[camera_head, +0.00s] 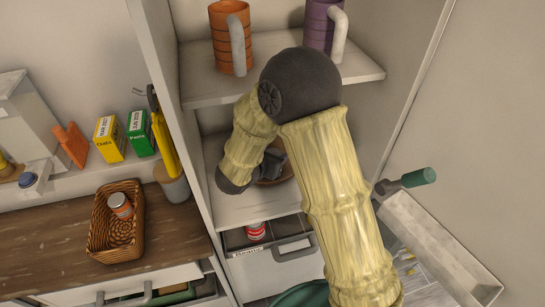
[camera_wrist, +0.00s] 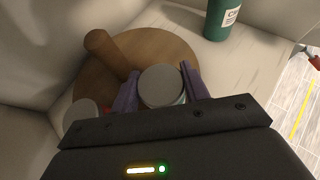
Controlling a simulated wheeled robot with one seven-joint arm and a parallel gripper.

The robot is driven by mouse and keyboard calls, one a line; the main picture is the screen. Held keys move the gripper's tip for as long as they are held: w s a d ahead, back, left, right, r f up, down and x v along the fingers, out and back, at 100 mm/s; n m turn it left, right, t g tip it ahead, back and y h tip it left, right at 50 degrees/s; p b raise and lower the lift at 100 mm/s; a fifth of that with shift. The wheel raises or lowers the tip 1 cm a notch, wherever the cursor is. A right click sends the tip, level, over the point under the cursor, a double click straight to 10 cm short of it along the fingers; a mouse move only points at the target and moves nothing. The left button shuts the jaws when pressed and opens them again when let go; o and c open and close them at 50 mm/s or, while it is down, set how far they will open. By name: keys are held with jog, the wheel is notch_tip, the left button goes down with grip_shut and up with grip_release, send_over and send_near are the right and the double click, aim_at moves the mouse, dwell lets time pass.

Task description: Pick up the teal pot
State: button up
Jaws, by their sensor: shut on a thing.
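The teal pot (camera_wrist: 161,86) shows in the wrist view as a small round jar with a grey lid; only a sliver of its pale teal side is visible. My gripper (camera_wrist: 158,88) is shut on it, with one purple finger on each side. The pot is over or on a round brown wooden piece (camera_wrist: 160,50); I cannot tell whether it touches it. In the head view my gripper (camera_head: 273,162) is mostly hidden behind my arm at the middle shelf, and the pot cannot be seen there.
A second grey-lidded jar (camera_wrist: 80,112) with some red stands left of my gripper. A wooden handle (camera_wrist: 105,52) and a green labelled bottle (camera_wrist: 222,15) are nearby. Orange (camera_head: 230,40) and purple (camera_head: 322,25) mugs stand on the shelf above. Shelf walls are close.

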notch_tip(320, 180, up, 6)
jog(key=shift+r+b, duration=0.25)
jog(key=shift+b, duration=0.05)
jog(key=s+d+b, duration=1)
jog(key=s+d, duration=0.1)
jog(key=d, duration=0.5)
jog(key=shift+s, duration=0.15)
jog(key=shift+d, duration=0.1)
